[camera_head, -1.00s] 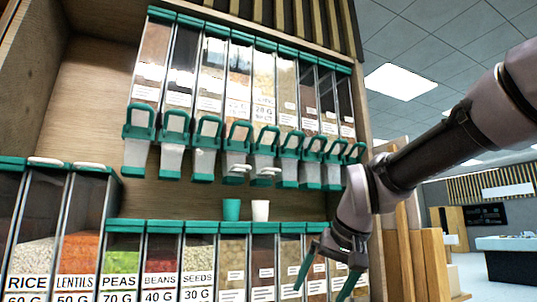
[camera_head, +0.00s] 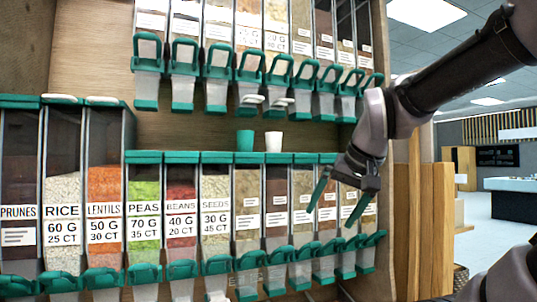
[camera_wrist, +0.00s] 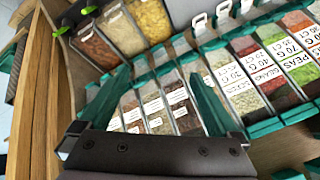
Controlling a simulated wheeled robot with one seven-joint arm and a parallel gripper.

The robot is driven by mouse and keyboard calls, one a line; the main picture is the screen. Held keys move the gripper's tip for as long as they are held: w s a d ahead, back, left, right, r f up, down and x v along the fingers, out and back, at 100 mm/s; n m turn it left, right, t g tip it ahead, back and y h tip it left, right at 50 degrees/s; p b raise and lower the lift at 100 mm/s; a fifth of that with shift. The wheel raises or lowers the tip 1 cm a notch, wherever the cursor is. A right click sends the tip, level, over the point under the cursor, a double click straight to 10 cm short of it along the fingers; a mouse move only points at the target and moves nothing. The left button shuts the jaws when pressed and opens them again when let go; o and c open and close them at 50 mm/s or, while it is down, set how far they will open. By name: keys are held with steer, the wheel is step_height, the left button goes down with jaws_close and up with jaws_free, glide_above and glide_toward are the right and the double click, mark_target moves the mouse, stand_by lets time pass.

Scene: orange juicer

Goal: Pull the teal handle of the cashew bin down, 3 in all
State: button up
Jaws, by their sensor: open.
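Clear bins with teal handles hang in two rows on a wooden wall. The lower row (camera_head: 143,208) has readable labels for prunes, rice, lentils, peas, beans and seeds; labels further right are too small to read, so I cannot tell which bin is cashew. Teal handles (camera_head: 249,262) jut out at the lower bins' bottoms, and the upper row has similar handles (camera_head: 216,55). My gripper (camera_head: 337,204) is open and empty before the lower row's right end, above its handles. In the wrist view my gripper's (camera_wrist: 160,75) fingers stand apart, with labelled bins between and beyond them.
A teal cup (camera_head: 245,140) and a white cup (camera_head: 274,141) stand on the ledge above the lower bins. Wooden panels (camera_head: 425,220) stand to the right of the bins. The open room lies beyond them.

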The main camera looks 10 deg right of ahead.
steer(key=c, duration=1.5)
steer(key=shift+w+r, duration=0.15)
steer(key=shift+r, duration=0.1)
jaws_close()
steer(key=w+r+n+t, duration=0.1)
steer(key=w+r+t, duration=0.3)
steer(key=r, duration=1.2)
steer(key=w+r+n+t, duration=0.1)
steer(key=w+r+t, duration=0.2)
steer(key=w+r, duration=0.6)
steer(key=w+d+r+n+t, duration=0.1)
steer(key=w+r+t, duration=0.3)
steer(key=r, duration=1.9)
steer(key=shift+w+r+t+h, duration=0.3)
steer(key=shift+w, duration=0.95)
